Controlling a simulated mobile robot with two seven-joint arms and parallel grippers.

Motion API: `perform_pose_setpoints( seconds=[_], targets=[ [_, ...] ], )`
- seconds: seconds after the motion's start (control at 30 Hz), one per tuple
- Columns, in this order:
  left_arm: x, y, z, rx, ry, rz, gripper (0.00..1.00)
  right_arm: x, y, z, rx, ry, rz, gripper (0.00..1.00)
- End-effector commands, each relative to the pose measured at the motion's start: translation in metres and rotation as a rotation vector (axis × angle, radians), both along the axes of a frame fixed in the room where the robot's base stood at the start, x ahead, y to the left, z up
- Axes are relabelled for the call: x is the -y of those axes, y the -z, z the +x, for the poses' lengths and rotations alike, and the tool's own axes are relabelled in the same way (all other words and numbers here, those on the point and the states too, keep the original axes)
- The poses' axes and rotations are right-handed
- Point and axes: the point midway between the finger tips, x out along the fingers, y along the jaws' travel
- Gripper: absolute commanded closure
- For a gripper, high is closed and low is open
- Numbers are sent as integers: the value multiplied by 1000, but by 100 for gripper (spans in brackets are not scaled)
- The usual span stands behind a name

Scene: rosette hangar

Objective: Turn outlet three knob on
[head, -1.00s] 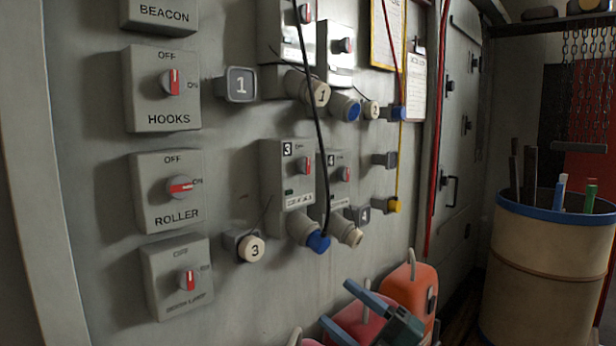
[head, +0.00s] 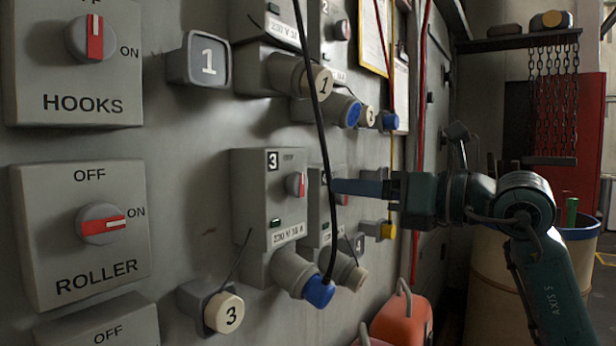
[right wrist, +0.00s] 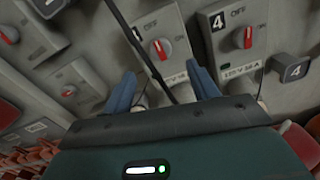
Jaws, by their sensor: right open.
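The outlet three box (head: 256,215) is grey, on the wall, marked 3. Its knob (head: 296,184) has a red bar that looks upright; it also shows in the right wrist view (right wrist: 162,48). A blue plug (head: 319,291) with a black cable (head: 322,130) hangs at its socket. My right gripper (head: 345,187) is level with the knob, to its right in the head view, in front of the outlet four box. In the right wrist view my right gripper (right wrist: 163,87) has its fingers apart and empty, with the knob beyond their gap. My left gripper is out of view.
The black cable crosses between the fingers in the right wrist view. The outlet four box (right wrist: 228,45) stands beside outlet three. HOOKS (head: 75,60) and ROLLER (head: 82,235) switch boxes are at left. An orange container (head: 402,320) and a drum (head: 495,290) stand below.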

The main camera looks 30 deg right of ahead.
Motion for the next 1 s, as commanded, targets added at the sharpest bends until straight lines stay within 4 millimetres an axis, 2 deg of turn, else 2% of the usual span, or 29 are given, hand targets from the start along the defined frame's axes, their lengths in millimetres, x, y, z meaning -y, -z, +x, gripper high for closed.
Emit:
perform_pose_setpoints(
  seconds=[0.03,0.2,0.43,0.6,0.87,1.0],
  targets=[
    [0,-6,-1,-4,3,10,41,-5,-4,10,-3,-4,1,41],
    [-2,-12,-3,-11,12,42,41,-17,-4,40,-1,-4,3,41],
    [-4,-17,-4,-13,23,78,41,-30,-3,72,-1,-3,3,41],
    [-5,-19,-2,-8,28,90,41,-34,0,81,0,-2,1,41],
    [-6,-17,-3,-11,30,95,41,-35,1,82,0,-2,0,41],
    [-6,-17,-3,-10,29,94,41,-34,1,82,-1,-2,1,51]
  ],
)
